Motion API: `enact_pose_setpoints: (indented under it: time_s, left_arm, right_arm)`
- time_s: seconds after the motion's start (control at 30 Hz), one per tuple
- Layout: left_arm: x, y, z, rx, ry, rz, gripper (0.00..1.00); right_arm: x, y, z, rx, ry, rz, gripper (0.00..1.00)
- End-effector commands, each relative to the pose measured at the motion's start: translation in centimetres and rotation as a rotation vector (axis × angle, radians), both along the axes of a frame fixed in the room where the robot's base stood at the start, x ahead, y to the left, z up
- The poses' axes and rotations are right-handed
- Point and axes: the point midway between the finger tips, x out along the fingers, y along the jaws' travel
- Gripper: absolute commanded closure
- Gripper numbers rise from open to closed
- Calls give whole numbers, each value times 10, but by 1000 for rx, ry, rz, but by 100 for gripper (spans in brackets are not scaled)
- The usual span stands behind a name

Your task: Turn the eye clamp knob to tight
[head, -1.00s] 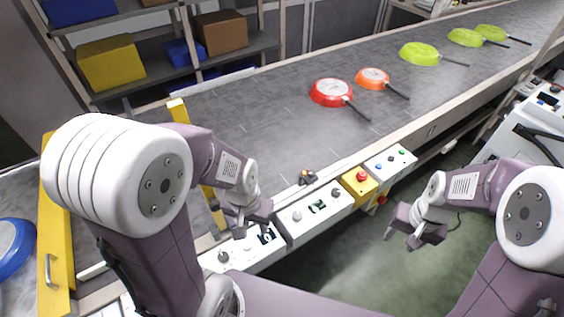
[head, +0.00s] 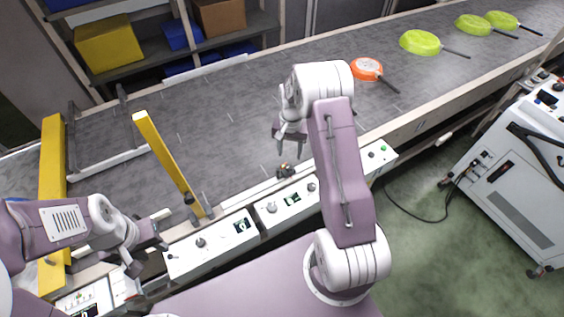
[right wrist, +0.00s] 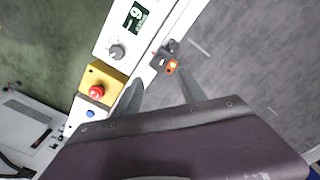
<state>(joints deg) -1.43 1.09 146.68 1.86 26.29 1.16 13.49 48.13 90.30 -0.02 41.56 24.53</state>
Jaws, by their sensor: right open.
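The eye sensor in its small dark clamp (head: 286,171) sits on the conveyor's near rail, behind the white control panel. In the right wrist view the clamp (right wrist: 158,61) shows a dark body, and an orange knob (right wrist: 171,67) on it faces the camera. My right gripper (head: 289,143) is open and empty above the belt, just behind the clamp; in the right wrist view its fingers (right wrist: 161,93) are apart, with the knob beyond their tips. My left gripper (head: 146,259) looks open and empty at the lower left, near the panel's left end. The knob's setting cannot be read.
The belt (head: 230,120) carries an orange pan (head: 366,68) and several green pans (head: 420,42). A yellow guide bar (head: 168,160) stands left of the clamp. A red button (right wrist: 97,91) on a yellow box is close by. A white machine (head: 515,170) stands right.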

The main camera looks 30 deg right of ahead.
Motion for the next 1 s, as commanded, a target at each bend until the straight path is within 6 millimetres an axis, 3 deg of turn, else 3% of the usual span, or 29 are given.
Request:
enact_pose_setpoints:
  time_s: [0.33,0.5,0.7,0.73,0.9,1.0]
  left_arm:
    - [0,0,14,0,0,0,64]
    - [0,0,15,0,0,0,64]
    - [0,0,15,0,0,0,64]
    - [0,0,15,0,0,0,64]
    - [0,0,15,0,0,0,64]
    - [0,0,15,0,0,0,64]
  right_arm:
    - [-1,1,-67,2,4,1,51]
    - [0,0,-79,0,0,1,51]
    - [0,0,-80,0,0,1,51]
    - [0,0,-80,0,0,1,54]
    - [0,0,-80,0,0,1,100]
    - [0,0,-80,0,0,1,100]
